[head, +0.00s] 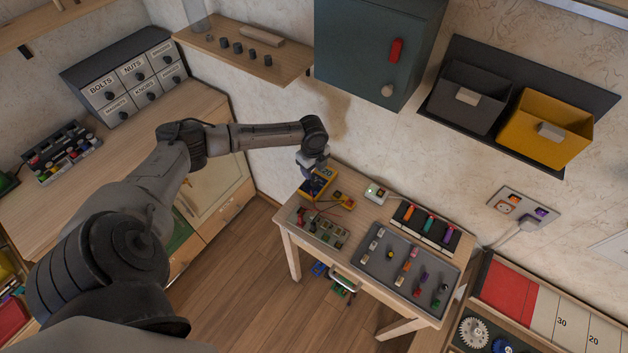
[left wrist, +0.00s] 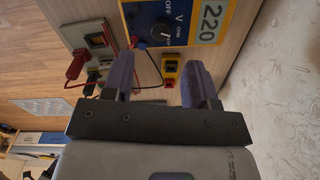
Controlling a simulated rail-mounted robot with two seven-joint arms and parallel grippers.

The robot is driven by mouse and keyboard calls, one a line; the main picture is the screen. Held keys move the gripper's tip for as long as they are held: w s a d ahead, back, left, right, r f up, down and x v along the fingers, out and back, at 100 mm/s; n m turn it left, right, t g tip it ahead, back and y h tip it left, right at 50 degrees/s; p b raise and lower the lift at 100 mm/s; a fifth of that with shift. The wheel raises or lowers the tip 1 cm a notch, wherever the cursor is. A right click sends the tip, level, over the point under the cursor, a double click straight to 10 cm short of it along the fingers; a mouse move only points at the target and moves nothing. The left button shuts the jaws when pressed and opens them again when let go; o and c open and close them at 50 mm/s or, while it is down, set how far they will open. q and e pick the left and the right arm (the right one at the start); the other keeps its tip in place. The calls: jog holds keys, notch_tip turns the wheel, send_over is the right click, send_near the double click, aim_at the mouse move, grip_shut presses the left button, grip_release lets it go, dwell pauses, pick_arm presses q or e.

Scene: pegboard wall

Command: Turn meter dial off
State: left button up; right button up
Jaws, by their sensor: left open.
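The meter (head: 323,184) is a yellow and blue box at the left end of the small wooden table. In the left wrist view the meter (left wrist: 211,22) shows "220" on its display. Its dark dial (left wrist: 148,26) sits beside the labels OFF and V; its exact setting is too small to tell. My left gripper (head: 309,172) is over the meter in the head view and partly covers it. In the left wrist view the left gripper (left wrist: 161,72) has its two purple-grey fingers apart, with nothing held between them. The dial lies beyond the fingertips. My right gripper is not in view.
A yellow-framed block (left wrist: 171,70) with red and black leads lies close to the meter. A board with small switches (head: 318,228), a grey tray (head: 375,262) of small parts and a dark rack (head: 424,228) fill the table. A teal cabinet (head: 360,50) hangs above.

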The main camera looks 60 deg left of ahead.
aim_at(314, 182)
pick_arm(q)
jog(key=shift+f+b, duration=0.35)
jog(key=shift+f, duration=3.15)
